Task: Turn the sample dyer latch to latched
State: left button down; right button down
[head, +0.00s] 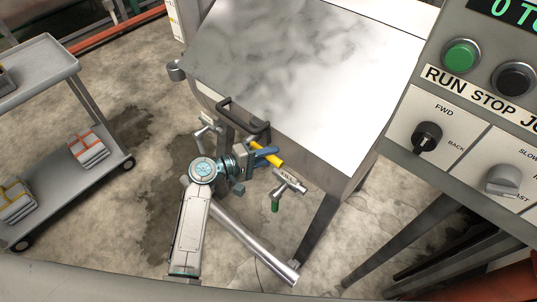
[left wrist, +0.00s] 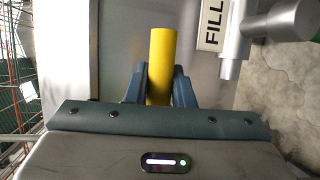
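The sample dyer is a steel box with a bright flat top (head: 300,65). A yellow bar (head: 272,158), which looks like the latch handle, sticks out at its front edge. It also shows upright in the left wrist view (left wrist: 162,60). My left gripper (head: 264,155) has its blue fingers on both sides of the bar. In the left wrist view the fingers (left wrist: 160,88) press close against it, so the gripper looks shut on it. The fingers and palm hide the bar's lower part. The latch's own marks cannot be read. My right gripper is not in view.
A FILL valve (head: 290,180) with a green-tipped lever is close right of the gripper. A black handle (head: 244,120) is just behind it. A control panel (head: 450,140) is at right and a grey cart (head: 60,130) at left. Wet concrete floor lies between.

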pick_arm(q)
jog(key=shift+a+r+n+h+p, duration=0.1)
jog(key=shift+r+n+h+p, duration=0.3)
jog(key=shift+r+n+p, duration=0.4)
jog(key=shift+w+a+r+n+h, duration=0.15)
jog(key=shift+r+n+h, duration=0.15)
jog(key=shift+r+n, duration=0.25)
jog(key=shift+w+a+r+n+t+h, duration=0.1)
jog(key=shift+r+n+t+h, duration=0.25)
jog(key=shift+n, duration=0.5)
jog(key=shift+r, duration=0.1)
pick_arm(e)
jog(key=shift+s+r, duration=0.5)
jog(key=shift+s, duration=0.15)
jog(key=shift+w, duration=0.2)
pick_arm(q)
jog(key=c, duration=1.3)
grip_release()
jog(key=shift+o, duration=0.2)
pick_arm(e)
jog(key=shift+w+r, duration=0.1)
